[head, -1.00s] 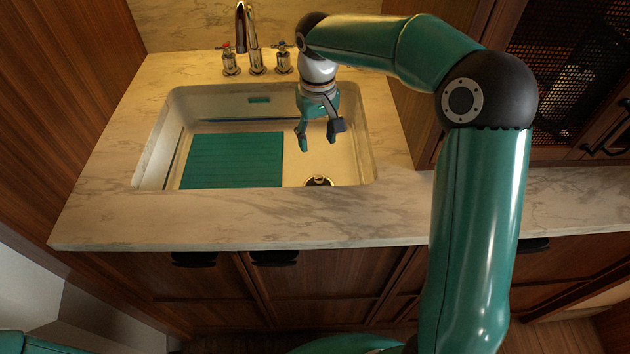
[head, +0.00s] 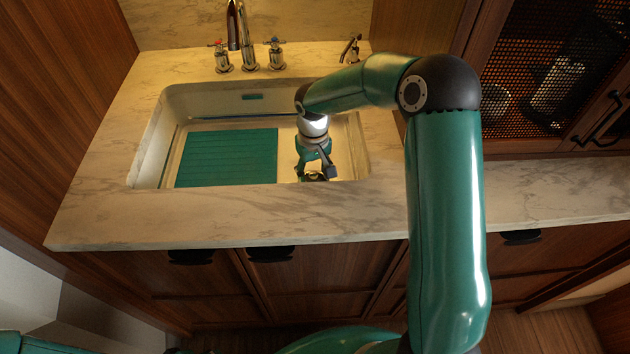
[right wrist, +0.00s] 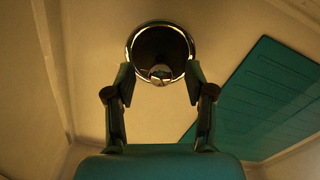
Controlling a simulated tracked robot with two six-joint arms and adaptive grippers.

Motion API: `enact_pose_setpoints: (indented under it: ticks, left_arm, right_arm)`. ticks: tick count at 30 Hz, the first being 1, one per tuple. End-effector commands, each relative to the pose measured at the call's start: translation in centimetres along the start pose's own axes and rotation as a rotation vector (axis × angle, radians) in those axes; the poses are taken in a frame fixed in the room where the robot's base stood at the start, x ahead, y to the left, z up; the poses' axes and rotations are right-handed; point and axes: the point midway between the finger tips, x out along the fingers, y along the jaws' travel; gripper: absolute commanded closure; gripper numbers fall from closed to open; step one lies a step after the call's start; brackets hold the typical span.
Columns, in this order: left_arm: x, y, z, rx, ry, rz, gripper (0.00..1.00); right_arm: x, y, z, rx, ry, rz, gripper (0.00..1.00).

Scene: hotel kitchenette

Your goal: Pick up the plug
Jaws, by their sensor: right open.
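The plug (right wrist: 160,45) is a dark round disc with a small shiny knob, inside a metal drain ring in the sink floor. In the head view the drain and plug (head: 316,178) show only partly below my right gripper (head: 315,171). My right gripper is open and points down into the sink. In the right wrist view its two fingers (right wrist: 160,76) stand apart, one on each side of the knob, with nothing between them gripped. I cannot tell the exact height of the fingertips above the plug. My left gripper is out of view.
The white sink (head: 148,160) is set in a marble counter (head: 100,215). A teal ribbed mat (head: 226,158) lies in the sink, left of the drain. The faucet (head: 241,35) and its handles stand behind. A mesh-fronted cabinet (head: 540,80) is at the right.

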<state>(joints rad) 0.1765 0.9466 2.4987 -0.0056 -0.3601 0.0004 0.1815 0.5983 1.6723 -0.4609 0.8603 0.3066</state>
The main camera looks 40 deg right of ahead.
Motion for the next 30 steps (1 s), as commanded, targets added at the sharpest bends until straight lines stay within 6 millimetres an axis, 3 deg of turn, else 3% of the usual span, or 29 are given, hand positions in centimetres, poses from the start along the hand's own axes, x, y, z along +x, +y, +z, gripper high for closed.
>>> enact_pose_setpoints:
  ticks: [9,19,30]
  left_arm:
    - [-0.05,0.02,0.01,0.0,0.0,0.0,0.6]
    - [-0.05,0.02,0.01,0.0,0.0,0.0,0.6]
    - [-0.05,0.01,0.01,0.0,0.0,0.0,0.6]
  right_arm:
    - [0.83,-0.03,-0.01,0.0,0.001,0.0,0.46]
    - [0.8,-0.09,-0.03,-0.001,0.001,0.0,0.99]
    - [0.65,-0.12,-0.06,-0.002,0.001,0.0,1.0]
